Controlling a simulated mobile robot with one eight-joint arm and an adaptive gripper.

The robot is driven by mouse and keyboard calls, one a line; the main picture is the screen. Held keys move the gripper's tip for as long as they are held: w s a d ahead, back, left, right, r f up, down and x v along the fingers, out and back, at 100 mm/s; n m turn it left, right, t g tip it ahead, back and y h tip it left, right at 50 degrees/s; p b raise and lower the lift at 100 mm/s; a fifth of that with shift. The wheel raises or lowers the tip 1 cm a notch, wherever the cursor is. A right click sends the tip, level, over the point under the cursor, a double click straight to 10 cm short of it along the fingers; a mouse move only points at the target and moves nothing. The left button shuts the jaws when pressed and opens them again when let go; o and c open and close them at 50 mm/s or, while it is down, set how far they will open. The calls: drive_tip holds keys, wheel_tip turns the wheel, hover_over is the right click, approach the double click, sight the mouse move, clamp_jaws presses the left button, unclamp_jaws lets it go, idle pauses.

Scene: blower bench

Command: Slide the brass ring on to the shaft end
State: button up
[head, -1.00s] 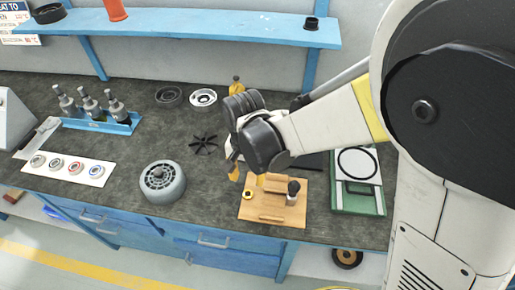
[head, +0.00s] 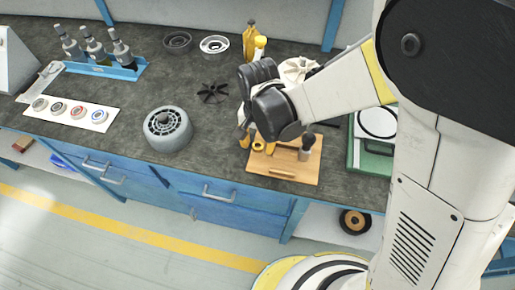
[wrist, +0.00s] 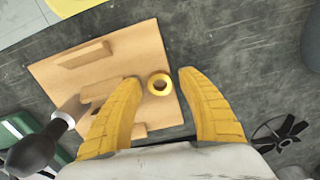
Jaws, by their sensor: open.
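The brass ring (wrist: 160,84) lies flat on the wooden board, near its edge. It also shows in the head view (head: 258,146), just below my gripper. My gripper (wrist: 160,76) is open and empty, its yellow fingers on either side of the ring in the wrist view; their height above the board is hard to tell. A round grey finned housing (head: 168,129) stands on the bench to the left, with a short stub at its top centre that looks like the shaft end.
The wooden board (wrist: 130,63) also holds wooden blocks and a dark-knobbed tool (wrist: 36,148). A white strip with several rings (head: 95,107) and a blue bottle rack (head: 128,71) are further left.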

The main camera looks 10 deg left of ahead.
clamp_jaws()
drive_tip(key=shift+r, duration=0.1)
drive_tip(key=shift+r+p, duration=1.65)
drive_tip(key=shift+r, duration=0.6)
